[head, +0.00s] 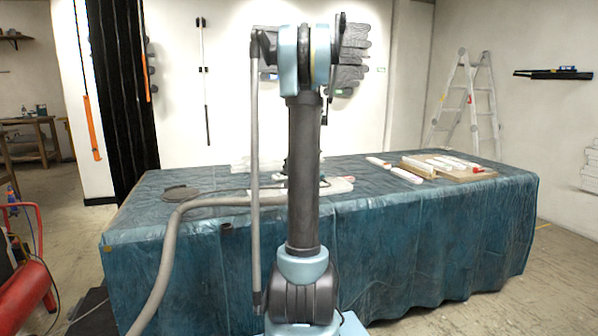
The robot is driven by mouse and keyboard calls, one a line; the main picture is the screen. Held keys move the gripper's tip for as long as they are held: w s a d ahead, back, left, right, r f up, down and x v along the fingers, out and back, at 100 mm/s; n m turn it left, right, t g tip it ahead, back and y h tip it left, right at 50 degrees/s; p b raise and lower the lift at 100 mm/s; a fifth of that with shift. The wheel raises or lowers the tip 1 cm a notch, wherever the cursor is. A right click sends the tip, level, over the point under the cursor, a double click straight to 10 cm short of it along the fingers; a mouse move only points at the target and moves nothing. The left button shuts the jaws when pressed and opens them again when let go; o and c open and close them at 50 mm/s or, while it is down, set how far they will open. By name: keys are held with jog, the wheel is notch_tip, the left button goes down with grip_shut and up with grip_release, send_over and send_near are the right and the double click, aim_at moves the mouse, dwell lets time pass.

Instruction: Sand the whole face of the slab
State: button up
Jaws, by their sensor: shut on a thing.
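A pale, low slab-like piece (343,185) lies on the covered table behind my arm. A whitish, uneven piece (262,164) lies just beyond it. I cannot tell for sure which is the slab, and the middle of both is hidden by my arm. A grey hose (172,238) runs up over the table's front edge towards the pale piece. My gripper is hidden behind my upright arm, so neither its jaws nor what they hold can be made out.
The table (420,240) has a blue plastic cover. A dark round disc (181,193) lies at its left. A board (470,175) with several white and red pieces lies at its right. A stepladder (468,105) stands behind. Red equipment (30,295) stands at the lower left.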

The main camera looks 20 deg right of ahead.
jog(key=shift+a, duration=0.15)
jog(key=shift+s+a+r, duration=0.1)
jog(key=shift+s+a, duration=0.05)
jog(key=shift+a, duration=1.7)
jog(key=shift+a, duration=0.1)
jog(key=shift+s+a, duration=0.2)
jog(key=shift+a, duration=1.7)
jog(key=shift+a, duration=0.1)
jog(key=shift+s+a, duration=0.1)
jog(key=shift+a, duration=1.75)
jog(key=shift+s+a, duration=0.15)
jog(key=shift+a, duration=0.8)
jog(key=shift+s+a, duration=0.1)
jog(key=shift+a, duration=0.85)
jog(key=shift+a, duration=0.15)
